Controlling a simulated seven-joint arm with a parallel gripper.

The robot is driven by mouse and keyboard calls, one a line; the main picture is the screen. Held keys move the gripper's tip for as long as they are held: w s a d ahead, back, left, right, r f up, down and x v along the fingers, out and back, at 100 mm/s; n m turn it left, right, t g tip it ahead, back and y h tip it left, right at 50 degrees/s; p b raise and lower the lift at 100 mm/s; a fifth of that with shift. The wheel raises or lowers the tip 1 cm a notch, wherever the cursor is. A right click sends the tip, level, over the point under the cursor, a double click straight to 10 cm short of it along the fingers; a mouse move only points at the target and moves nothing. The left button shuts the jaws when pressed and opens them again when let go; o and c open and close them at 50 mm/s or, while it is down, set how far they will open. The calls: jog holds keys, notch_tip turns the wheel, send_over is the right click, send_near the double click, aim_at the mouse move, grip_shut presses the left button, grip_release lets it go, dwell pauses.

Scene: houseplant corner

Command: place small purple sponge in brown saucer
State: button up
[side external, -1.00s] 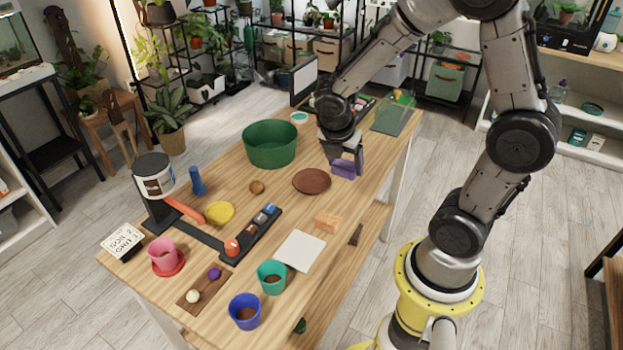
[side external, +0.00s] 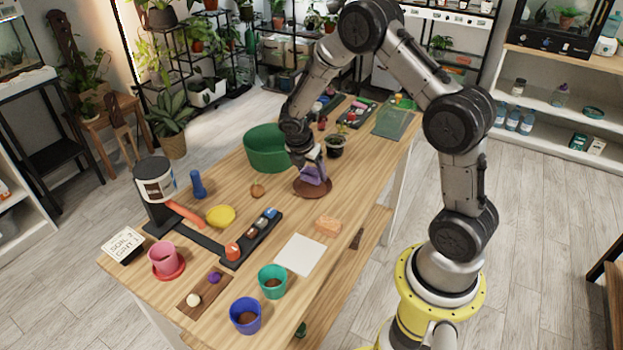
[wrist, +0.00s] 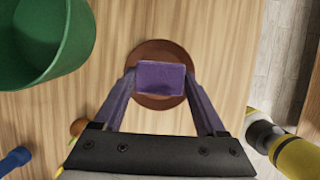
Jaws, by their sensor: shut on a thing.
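The small purple sponge (side external: 313,174) is held between the fingers of my gripper (side external: 308,168), which is shut on it. In the wrist view the sponge (wrist: 161,78) sits between the two fingertips, over the brown saucer (wrist: 150,48). In the side view the brown saucer (side external: 313,189) lies on the wooden table, partly hidden behind the sponge. The sponge is slightly tilted in the side view. I cannot tell whether it touches the saucer.
A large green pot (side external: 266,150) stands close to the left of the saucer. A small dark pot with a plant (side external: 335,147) is just behind it. An orange-brown sponge (side external: 328,225) and a white square (side external: 300,254) lie nearer the front, with bare table between.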

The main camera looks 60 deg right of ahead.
aim_at(310, 175)
jog(key=shift+f, duration=1.5)
jog(key=shift+f, duration=0.15)
jog(key=o, duration=1)
jog(key=shift+o, duration=0.2)
jog(key=s+a+r+m+t, duration=0.1)
jog(key=s+a+r+m, duration=0.25)
jog(key=r, duration=0.45)
jog(key=s+a+r+m+y, duration=0.1)
jog(key=s+a+r+m, duration=0.1)
jog(key=a+r, duration=0.35)
jog(key=s+a+r+m+t, duration=0.1)
jog(key=s+a+r+m, duration=0.15)
jog(key=r, duration=0.65)
jog(key=s+a+r+m+t+y, duration=0.1)
jog(key=s+a+r+m, duration=0.1)
jog(key=s+m, duration=0.3)
jog(key=s+a+r+m+t+y, duration=0.2)
jog(key=s+a+m, duration=0.3)
jog(key=s, duration=0.4)
jog(key=shift+s+r+t, duration=0.25)
jog(key=shift+s+t, duration=0.05)
jog(key=shift+s, duration=0.05)
